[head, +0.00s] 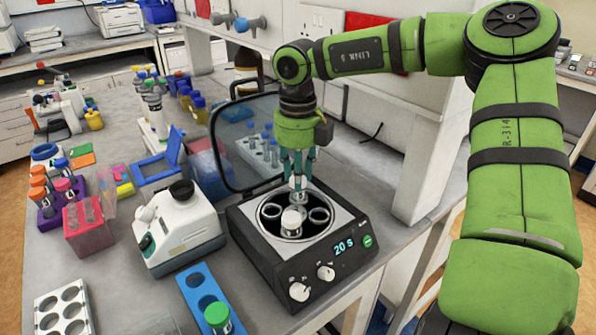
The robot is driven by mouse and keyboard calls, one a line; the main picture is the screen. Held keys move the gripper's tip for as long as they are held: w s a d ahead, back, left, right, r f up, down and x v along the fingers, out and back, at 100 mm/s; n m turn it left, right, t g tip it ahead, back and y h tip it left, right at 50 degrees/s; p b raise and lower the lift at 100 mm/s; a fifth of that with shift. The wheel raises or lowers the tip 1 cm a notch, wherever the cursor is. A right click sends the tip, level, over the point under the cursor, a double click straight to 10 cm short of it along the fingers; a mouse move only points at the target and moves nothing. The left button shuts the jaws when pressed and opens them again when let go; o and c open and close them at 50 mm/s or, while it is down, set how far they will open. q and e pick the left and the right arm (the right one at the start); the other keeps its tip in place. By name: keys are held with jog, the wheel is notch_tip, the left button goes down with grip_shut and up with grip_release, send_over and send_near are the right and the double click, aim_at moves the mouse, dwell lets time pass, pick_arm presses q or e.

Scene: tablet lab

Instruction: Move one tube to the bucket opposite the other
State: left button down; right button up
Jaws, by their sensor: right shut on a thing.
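The black centrifuge (258,238) stands open on the bench, its dark-framed lid (214,140) raised behind. My right gripper (298,181) points down over the back of the rotor bowl. It is shut on a tube (298,195), mostly hidden by the fingers; I cannot tell whether its lower end is inside a bucket. A white-topped cylinder, seemingly the other tube (291,219), stands upright toward the front of the rotor. My left gripper is not in view.
A white instrument (180,235) stands close left of the centrifuge. A blue rack (197,285) with a green-capped tube (217,317) lies in front of it. A tube rack (258,150) sits behind the lid. A white shelf post (432,165) rises at right.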

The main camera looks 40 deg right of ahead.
jog(key=shift+f+b, duration=0.4)
jog(key=shift+f, duration=0.15)
jog(key=o, duration=1)
notch_tip(320, 180, up, 12)
jog(key=shift+r, duration=0.1)
jog(key=shift+s, duration=0.1)
